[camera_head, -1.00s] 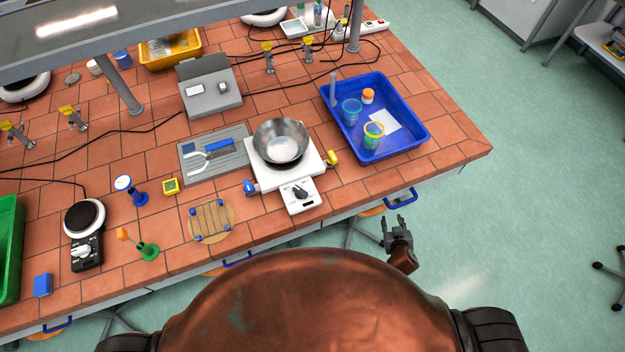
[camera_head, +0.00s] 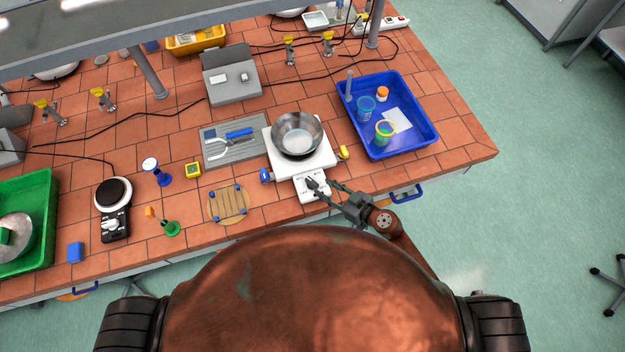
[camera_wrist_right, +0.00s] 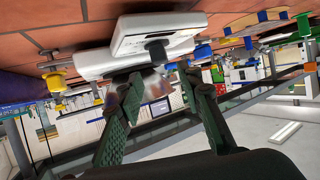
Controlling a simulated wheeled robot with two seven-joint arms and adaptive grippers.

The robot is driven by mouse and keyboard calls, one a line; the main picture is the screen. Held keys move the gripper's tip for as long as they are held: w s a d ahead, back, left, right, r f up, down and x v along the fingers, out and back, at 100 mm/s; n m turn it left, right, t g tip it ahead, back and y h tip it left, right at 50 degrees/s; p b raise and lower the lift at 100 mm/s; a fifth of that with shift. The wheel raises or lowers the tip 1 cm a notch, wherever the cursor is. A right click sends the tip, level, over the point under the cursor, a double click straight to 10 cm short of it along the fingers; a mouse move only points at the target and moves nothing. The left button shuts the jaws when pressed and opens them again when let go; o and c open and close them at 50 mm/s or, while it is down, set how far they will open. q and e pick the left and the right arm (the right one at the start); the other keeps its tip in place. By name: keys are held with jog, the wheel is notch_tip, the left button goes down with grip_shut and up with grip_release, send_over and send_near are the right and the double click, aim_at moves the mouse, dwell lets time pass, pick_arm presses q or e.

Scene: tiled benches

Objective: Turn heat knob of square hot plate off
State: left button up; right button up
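The square hot plate (camera_head: 275,157) is white and carries a metal bowl (camera_head: 297,135). Its control panel (camera_head: 318,197) juts toward me, and the wrist view shows it upside down (camera_wrist_right: 185,25). The dark heat knob (camera_wrist_right: 156,48) stands out from the panel in the wrist view; in the head view, a fingertip largely covers it. My right gripper (camera_head: 320,183) is open at the panel's front right. In the wrist view, its two green-grey fingers (camera_wrist_right: 157,80) are spread, with the knob just beyond and between the tips, apparently untouched. My left gripper is not in view.
A blue tray (camera_head: 432,132) with cups stands right of the hot plate. A grey tool tray (camera_head: 212,160) lies left of it. A round black-topped hot plate (camera_head: 113,192) and a green crate (camera_head: 50,190) are farther left. Yellow (camera_head: 343,152) and blue (camera_head: 265,174) knobs flank the square plate.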

aim_at(314, 182)
jog(key=b+x, duration=0.1)
jog(key=x, duration=0.6)
jog(key=shift+w+a+f, duration=0.1)
jog(key=shift+a+f, duration=0.2)
jog(key=shift+c, duration=0.2)
grip_shut()
